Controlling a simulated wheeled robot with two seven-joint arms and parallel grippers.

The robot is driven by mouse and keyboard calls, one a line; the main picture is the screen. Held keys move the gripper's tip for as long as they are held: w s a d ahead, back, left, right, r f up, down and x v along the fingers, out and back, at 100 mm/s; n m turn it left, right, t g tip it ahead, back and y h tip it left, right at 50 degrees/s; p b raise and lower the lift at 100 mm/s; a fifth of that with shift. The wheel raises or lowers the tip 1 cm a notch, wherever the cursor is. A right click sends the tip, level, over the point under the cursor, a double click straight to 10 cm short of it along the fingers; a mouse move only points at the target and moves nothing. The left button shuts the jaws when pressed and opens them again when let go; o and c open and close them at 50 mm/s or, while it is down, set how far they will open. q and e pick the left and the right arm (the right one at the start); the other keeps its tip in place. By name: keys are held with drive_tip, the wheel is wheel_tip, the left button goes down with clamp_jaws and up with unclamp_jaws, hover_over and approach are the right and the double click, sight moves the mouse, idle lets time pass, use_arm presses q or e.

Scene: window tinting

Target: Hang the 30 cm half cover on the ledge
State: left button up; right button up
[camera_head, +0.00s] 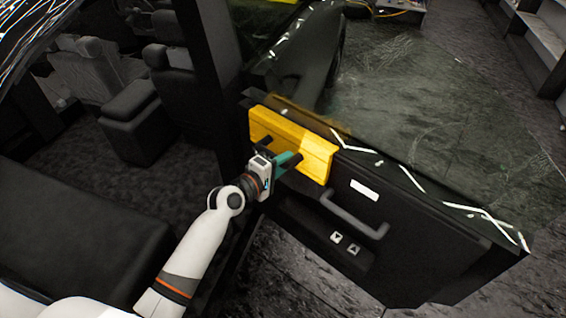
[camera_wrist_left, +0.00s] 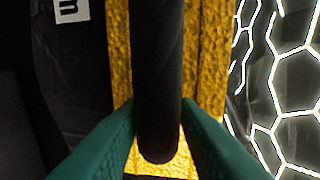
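The yellow half cover (camera_head: 311,151) is a bar-shaped piece with a rough surface, upright against the inner face of the car door at its upper left end. Its top runs along the door's ledge (camera_head: 388,170); whether it rests on the ledge or is just held there I cannot tell. My left gripper (camera_head: 287,162) is in front of the cover, its teal fingers at a dark handle. In the left wrist view the fingers close on both sides of the black handle (camera_wrist_left: 157,75), with the yellow cover (camera_wrist_left: 208,60) behind. My right gripper is out of view.
The glass pane (camera_head: 420,110) rises above the ledge, with white jagged lines at its base. The door (camera_head: 415,240) has a pull handle (camera_head: 350,215) and window switches (camera_head: 345,243) right of my gripper. Car seats (camera_head: 175,85) stand at left.

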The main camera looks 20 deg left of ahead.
use_arm(q)
drive_tip(key=o, duration=0.3)
drive_tip(key=shift+o, duration=0.2)
drive_tip(key=shift+s, duration=0.1)
drive_tip(key=v, duration=0.7)
drive_tip(key=shift+b, duration=0.45)
drive_tip(key=shift+s+a, duration=0.1)
drive_tip(key=shift+s, duration=0.05)
